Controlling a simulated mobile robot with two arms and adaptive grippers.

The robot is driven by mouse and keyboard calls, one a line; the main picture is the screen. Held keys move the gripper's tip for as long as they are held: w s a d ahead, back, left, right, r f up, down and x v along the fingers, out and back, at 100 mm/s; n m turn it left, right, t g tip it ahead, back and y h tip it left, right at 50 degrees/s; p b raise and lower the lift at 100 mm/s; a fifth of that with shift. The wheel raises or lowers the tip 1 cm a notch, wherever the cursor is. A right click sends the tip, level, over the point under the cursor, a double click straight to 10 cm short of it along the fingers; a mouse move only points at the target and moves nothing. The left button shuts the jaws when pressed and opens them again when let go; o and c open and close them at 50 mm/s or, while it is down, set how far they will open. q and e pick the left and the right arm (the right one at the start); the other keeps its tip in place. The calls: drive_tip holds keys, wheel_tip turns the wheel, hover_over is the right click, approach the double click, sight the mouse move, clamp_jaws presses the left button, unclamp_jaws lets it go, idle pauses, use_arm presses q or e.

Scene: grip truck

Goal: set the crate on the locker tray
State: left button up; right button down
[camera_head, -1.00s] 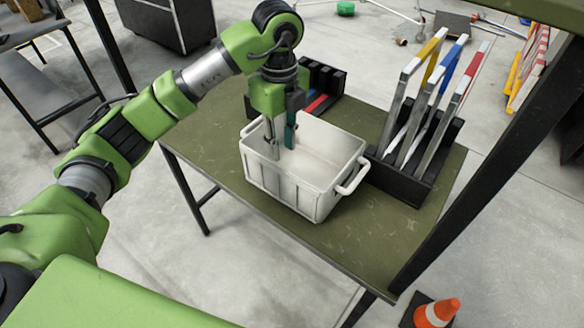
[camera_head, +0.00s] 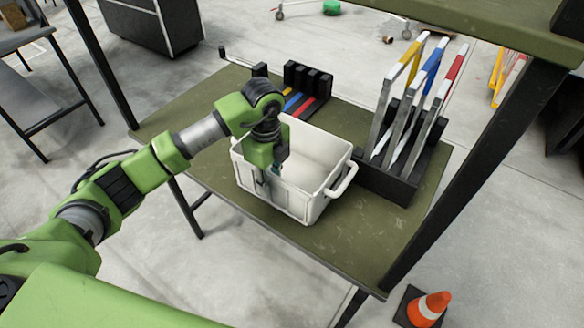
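The white crate (camera_head: 321,204) stands upright on the green tabletop (camera_head: 218,178), and its inside looks empty where I can see it. Its right handle (camera_head: 342,181) is in clear view; its left end is partly hidden by my arm. My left gripper (camera_head: 268,180) points down at the crate's near-left wall, with its fingers at the rim. One finger seems to be outside the wall and the other inside; I cannot tell whether they press on it. My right gripper is out of view. I cannot make out which surface is the locker tray.
A black rack (camera_head: 390,184) with yellow, blue and red-marked frames stands close right of the crate. A small black rack (camera_head: 307,82) with coloured strips is behind it. A green upper shelf (camera_head: 480,30) and dark post (camera_head: 470,185) bound the right. An orange cone (camera_head: 430,304) is on the floor.

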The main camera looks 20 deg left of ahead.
use_arm(q)
drive_tip(key=shift+a+f, duration=0.1)
drive_tip(key=shift+f, duration=1.15)
clamp_jaws()
drive_tip(key=shift+r, duration=0.1)
